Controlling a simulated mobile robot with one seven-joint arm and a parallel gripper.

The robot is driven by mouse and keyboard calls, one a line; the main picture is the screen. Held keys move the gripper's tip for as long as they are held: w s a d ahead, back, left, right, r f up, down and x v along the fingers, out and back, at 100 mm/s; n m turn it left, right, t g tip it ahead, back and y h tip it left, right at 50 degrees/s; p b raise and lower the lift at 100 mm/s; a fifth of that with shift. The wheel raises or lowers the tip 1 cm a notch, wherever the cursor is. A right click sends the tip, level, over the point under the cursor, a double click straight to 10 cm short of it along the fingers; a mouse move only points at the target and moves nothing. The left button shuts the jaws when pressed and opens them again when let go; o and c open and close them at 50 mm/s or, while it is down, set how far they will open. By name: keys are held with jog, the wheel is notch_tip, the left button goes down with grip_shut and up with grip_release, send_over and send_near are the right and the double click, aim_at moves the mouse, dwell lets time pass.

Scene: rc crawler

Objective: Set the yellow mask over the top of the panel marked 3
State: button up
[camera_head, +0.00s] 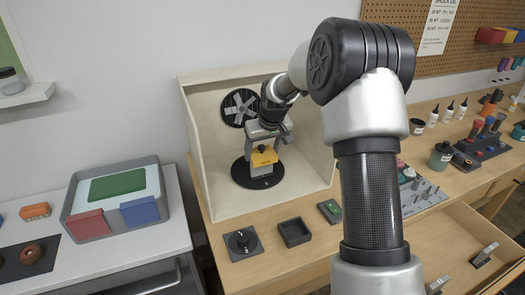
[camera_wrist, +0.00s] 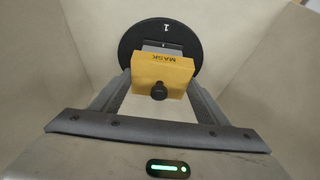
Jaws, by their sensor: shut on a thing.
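The yellow mask (camera_head: 264,157) is a small block. In the wrist view the yellow mask (camera_wrist: 175,70) shows the word MASK upside down and a black knob. My gripper (camera_head: 266,146) is shut on it, with one finger on each side in the wrist view (camera_wrist: 160,88). A round black stand (camera_head: 247,179) is under the mask inside the booth. In the wrist view the black disc (camera_wrist: 131,42) carries a white mark that looks like 1; no 3 is readable. A grey edge shows behind the mask. The mask hides whatever is beneath it, so I cannot tell whether it touches a panel.
The pale booth (camera_head: 205,146) encloses the stand, with a fan (camera_head: 239,107) on its back wall. In front are a knob plate (camera_head: 242,243), a dark tray (camera_head: 294,232) and a green-topped box (camera_head: 330,211). A grey tray (camera_head: 160,181) holds coloured panels. An open drawer (camera_head: 450,255) is at right.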

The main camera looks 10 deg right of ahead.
jog(key=shift+f, duration=0.2)
jog(key=shift+f+b, duration=0.5)
jog(key=shift+b, duration=0.05)
jog(key=o, duration=1.1)
jog(key=shift+r, duration=0.1)
jog(key=shift+r+p, duration=2.45)
jog(key=shift+r, duration=1.5)
